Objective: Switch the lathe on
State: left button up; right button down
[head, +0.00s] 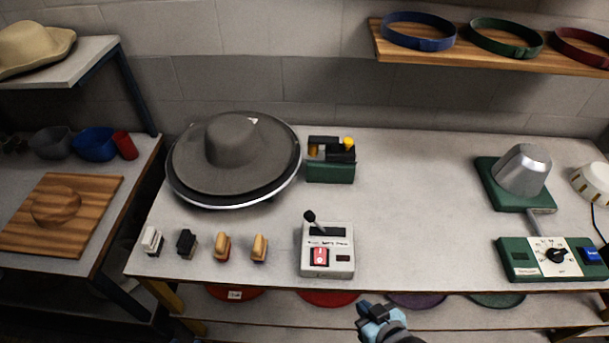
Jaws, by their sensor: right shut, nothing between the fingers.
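A light control box (327,250) stands near the front edge of the table, with a red rocker switch (319,257) on its front face and a black lever on top. Behind it on the left, a grey wide-brimmed hat (232,152) lies on a round dark plate with a pale rim. My left gripper is not in view.
Several small brushes and blocks (223,247) stand in a row left of the control box. A green dial panel (553,257) and a metal hat form (522,169) stand at the right. The middle of the table (425,200) is clear. Hat bands lie on a wall shelf (485,50).

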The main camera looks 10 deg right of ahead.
jog(key=w+a+r+n+t+y+b, duration=0.2)
jog(key=w+a+r+n+t+y, duration=0.45)
jog(key=w+a+r, duration=1)
jog(key=s+a+r+n+g+y+b, duration=0.1)
jog(key=s+a+r+n+g+y, duration=0.35)
jog(key=n+g, duration=0.55)
jog(key=s+a+r+n+g+y+b, duration=0.25)
jog(key=a+r+n+g+y, duration=0.3)
jog(key=n+g, duration=0.55)
jog(key=d+f+n+g+h+b, duration=0.1)
jog(key=d+f+n+g+h, duration=0.2)
jog(key=d+f+n+h, duration=0.45)
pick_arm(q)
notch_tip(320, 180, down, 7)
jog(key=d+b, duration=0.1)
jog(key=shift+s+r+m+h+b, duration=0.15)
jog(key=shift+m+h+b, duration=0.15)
pick_arm(e)
jog(key=w+d+f+m+t+h, duration=0.1)
jog(key=w+d+m+t+h, duration=0.1)
jog(key=w+d+h, duration=0.2)
jog(key=w+d+f+m+t+h, duration=0.1)
jog(key=w+d+m+t+h, duration=0.1)
jog(key=w+d+h, duration=0.3)
jog(key=d+h, duration=0.2)
jog(key=d, duration=0.2)
jog(key=shift+w+d+m, duration=0.3)
jog(key=shift+d, duration=0.1)
